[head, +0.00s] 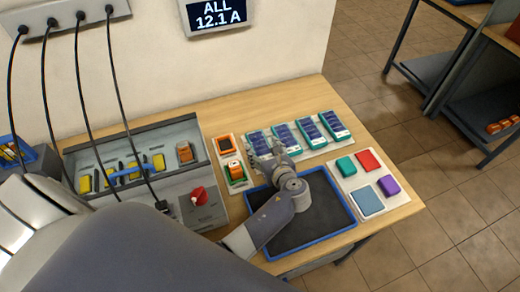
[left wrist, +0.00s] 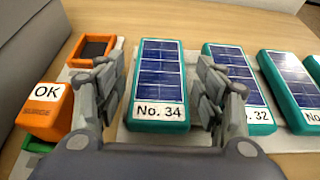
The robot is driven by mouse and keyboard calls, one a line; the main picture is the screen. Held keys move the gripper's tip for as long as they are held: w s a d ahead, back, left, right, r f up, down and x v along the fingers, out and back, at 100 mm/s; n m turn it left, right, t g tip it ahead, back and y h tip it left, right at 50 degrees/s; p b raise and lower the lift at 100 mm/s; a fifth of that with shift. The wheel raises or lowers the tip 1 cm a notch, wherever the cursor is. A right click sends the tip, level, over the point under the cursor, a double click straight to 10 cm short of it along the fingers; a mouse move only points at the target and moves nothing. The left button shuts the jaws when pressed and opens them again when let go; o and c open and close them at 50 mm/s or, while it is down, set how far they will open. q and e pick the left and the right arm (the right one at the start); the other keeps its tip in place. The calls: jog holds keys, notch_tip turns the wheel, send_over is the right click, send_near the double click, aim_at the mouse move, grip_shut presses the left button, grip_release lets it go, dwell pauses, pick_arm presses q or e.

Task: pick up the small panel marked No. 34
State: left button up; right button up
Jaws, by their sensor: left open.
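The small panel No. 34 (left wrist: 160,72) is a teal block with a blue solar face and a white label. It lies flat on a pale rack (left wrist: 125,125) and is the leftmost of a row of similar panels; in the head view it is also leftmost (head: 257,138). My left gripper (left wrist: 160,88) is open, with one finger on each side of the panel. I cannot tell whether the fingers touch it. In the head view the left gripper (head: 268,155) partly covers the panel's near end. Panel No. 32 (left wrist: 236,75) lies just right of the right finger.
An orange block marked OK (left wrist: 48,108) and an empty orange frame (left wrist: 94,47) are left of the gripper. A blue-rimmed dark tray (head: 318,238) lies under my left arm. A white board (head: 348,190) with coloured pieces is at right. A grey battery console (head: 205,212) stands left.

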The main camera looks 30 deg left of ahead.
aim_at(259, 142)
pick_arm(q)
jog(key=b+x, duration=0.2)
jog(key=x, duration=0.1)
jog(key=shift+b, duration=0.35)
jog(key=shift+w+a+f+b, duration=0.2)
jog(key=shift+w+a+b, duration=0.15)
jog(key=shift+w+a, duration=0.15)
pick_arm(e)
jog(key=f, duration=0.2)
jog(key=a+f, duration=0.1)
jog(key=f, duration=0.1)
jog(key=shift+a, duration=0.2)
pick_arm(q)
jog(key=shift+s+d+r, duration=0.1)
jog(key=c, duration=0.9)
pick_arm(e)
jog(key=shift+s+d, duration=0.1)
jog(key=shift+d, duration=0.4)
